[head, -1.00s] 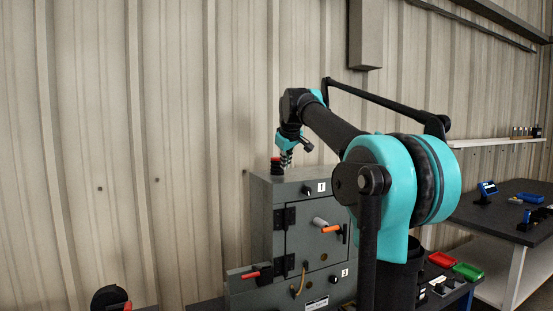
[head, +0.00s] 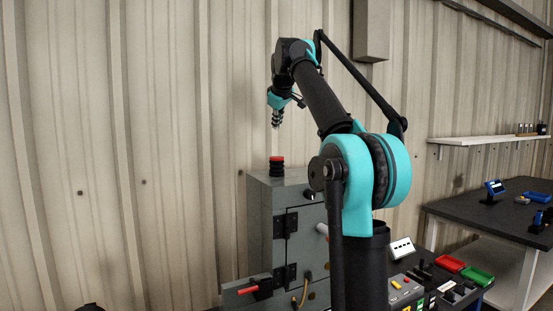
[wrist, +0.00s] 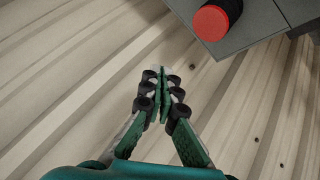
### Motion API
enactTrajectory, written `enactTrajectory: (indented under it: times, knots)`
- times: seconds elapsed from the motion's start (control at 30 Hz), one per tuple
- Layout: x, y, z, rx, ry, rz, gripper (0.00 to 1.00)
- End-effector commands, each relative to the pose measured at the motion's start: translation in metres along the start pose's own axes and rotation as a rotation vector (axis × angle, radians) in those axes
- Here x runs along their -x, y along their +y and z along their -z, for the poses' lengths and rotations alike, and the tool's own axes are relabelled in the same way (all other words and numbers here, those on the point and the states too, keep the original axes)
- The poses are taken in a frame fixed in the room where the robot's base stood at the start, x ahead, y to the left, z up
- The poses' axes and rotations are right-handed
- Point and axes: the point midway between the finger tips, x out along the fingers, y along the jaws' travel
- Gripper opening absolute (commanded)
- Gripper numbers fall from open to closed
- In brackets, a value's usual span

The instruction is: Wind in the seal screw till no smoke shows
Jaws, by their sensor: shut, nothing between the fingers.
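The grey enclosure (head: 262,222) stands against the wall in the head view, partly hidden by my arm. A red-topped black cylinder (head: 277,166) stands on its top; it also shows at the top of the wrist view (wrist: 211,22). I cannot tell which part is the seal screw. A dark knob (head: 309,194) sits high on the front, and a red-tipped handle (head: 252,289) lies low at the left. No smoke can be made out. My gripper (head: 276,123) is above the red top, apart from it. Its fingers (wrist: 161,82) are closed together and empty in the wrist view.
A bench with controls (head: 405,287), a red tray (head: 449,263) and a green tray (head: 477,276) lies right of my arm. A dark table (head: 460,208) stands farther right below a wall shelf (head: 480,140). The space left of the enclosure is open before the ribbed wall.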

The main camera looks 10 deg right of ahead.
Motion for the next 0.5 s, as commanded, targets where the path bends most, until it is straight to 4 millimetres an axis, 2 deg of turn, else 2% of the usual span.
enactTrajectory:
  times: [0.17,0.5]
  knots:
    - [-0.005,-0.004,-0.004,0.0,0.0,0.0,0.0]
    - [-0.034,-0.025,-0.025,-0.001,0.0,0.0,0.0]
